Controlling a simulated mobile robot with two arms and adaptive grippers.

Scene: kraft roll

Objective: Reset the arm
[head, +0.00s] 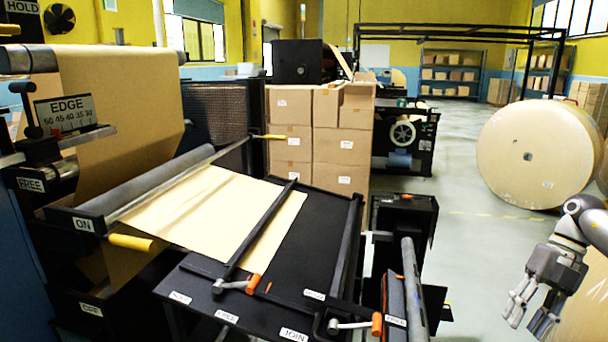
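My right arm comes in at the right edge of the head view. Its grey gripper (530,314) hangs with the fingers pointing down. The fingers are apart with nothing visible between them. The gripper is clear of the machine, to the right of the black roller stand. My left gripper is not in view.
The kraft machine with its paper sheet (220,205) and black table (318,225) fills the left and middle. Stacked cartons (342,140) stand behind. A large paper roll (537,155) rests on the open floor (460,240).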

